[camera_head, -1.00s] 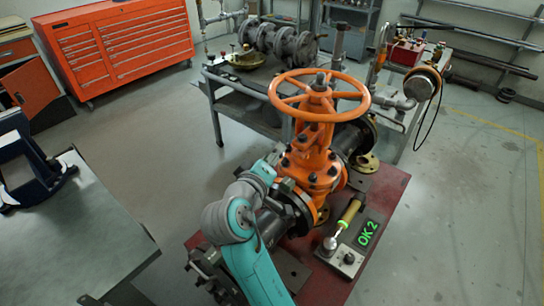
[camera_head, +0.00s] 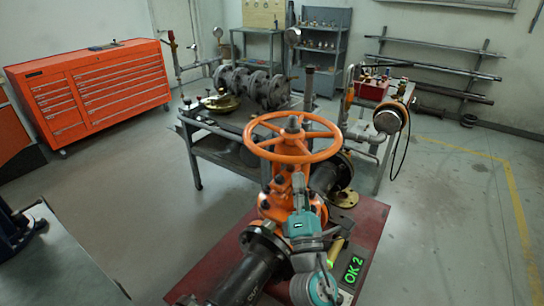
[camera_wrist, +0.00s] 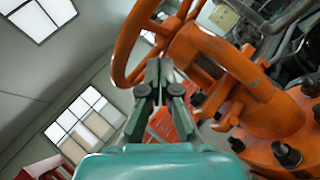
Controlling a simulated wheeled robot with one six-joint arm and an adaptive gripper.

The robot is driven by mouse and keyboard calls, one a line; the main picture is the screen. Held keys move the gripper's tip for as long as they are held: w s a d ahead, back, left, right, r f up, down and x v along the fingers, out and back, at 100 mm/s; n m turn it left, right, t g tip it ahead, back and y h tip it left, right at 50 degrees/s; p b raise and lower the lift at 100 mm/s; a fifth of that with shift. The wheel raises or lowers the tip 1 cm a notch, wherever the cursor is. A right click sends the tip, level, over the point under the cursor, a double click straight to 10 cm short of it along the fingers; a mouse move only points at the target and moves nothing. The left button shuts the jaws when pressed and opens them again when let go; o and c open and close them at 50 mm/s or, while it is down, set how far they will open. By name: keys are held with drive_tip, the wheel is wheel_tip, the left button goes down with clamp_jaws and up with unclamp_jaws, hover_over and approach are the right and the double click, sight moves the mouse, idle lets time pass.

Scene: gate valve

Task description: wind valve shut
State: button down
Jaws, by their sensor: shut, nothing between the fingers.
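The orange gate valve (camera_head: 276,206) stands upright on a red-topped bench, its handwheel (camera_head: 290,159) level on top. My gripper (camera_head: 298,180) is in front of the valve's yoke, pointing up just below the near rim of the wheel. In the wrist view my gripper (camera_wrist: 158,68) has its two dark fingers together with nothing between them. The wheel rim (camera_wrist: 121,50) curves past the left of the fingertips there, and the orange yoke (camera_wrist: 235,70) is to the right. I cannot tell whether the fingers touch the wheel. My wrist hides part of the valve body.
A green "OK 2" display (camera_head: 353,270) is on the bench, right of my wrist. Dark flanged pipe (camera_head: 245,277) runs through the valve. Behind stands a grey workbench (camera_head: 214,148) with pipe fittings. An orange tool cabinet (camera_head: 95,93) is far left. Floor at right is clear.

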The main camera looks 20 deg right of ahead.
sight(265, 153)
drive_tip(key=s+a+f+n+y, duration=0.1)
drive_tip(key=s+f+n+y, duration=0.25)
drive_tip(key=n+y, duration=1.05)
drive_tip(key=w+a+r+n+h, duration=0.1)
drive_tip(key=w+r, duration=0.1)
drive_tip(key=w, duration=0.1)
drive_tip(key=w+r+n+h, duration=0.1)
drive_tip(key=w+r, duration=0.1)
drive_tip(key=w, duration=0.2)
drive_tip(key=w+a+r+n, duration=0.1)
drive_tip(key=w+r, duration=0.2)
drive_tip(key=w, duration=0.1)
drive_tip(key=shift+w+a+h, duration=0.15)
drive_tip(key=shift+a+h, duration=0.2)
drive_tip(key=shift+h, duration=0.05)
drive_tip(key=shift+w+a, duration=0.3)
drive_tip(key=shift+w, duration=0.1)
drive_tip(key=shift+w+a+r, duration=0.1)
drive_tip(key=shift+w+a, duration=0.15)
drive_tip(key=shift+w, duration=0.3)
drive_tip(key=shift+w+a, duration=0.15)
drive_tip(key=shift+w, duration=0.55)
drive_tip(key=shift+w+a, duration=0.1)
drive_tip(key=shift+w, duration=0.6)
